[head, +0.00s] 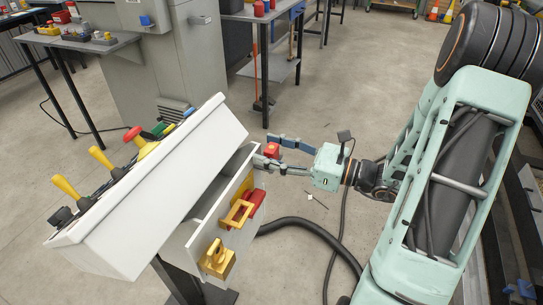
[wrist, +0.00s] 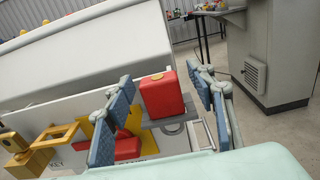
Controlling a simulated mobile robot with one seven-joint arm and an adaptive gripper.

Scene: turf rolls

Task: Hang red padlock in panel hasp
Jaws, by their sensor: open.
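The red padlock (wrist: 163,94) sits between the blue finger pads of my open gripper (wrist: 160,82) in the wrist view. I see a gap beside the right finger; contact on the left is unclear. A grey curved piece like a shackle shows below its red body; I cannot tell whether it passes through anything. In the head view the padlock (head: 272,150) lies between the fingers of my gripper (head: 277,152), beside the right end of the white panel (head: 205,238). On the panel are a yellow hasp (head: 237,213), a red piece (head: 257,204) behind it and a brass-coloured lock (head: 217,260).
The white sloped console (head: 165,190) carries yellow levers and a red knob (head: 132,134) on its far left edge. A black hose (head: 310,228) runs on the floor below my gripper. A grey cabinet (head: 150,60) stands behind. Open floor lies between.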

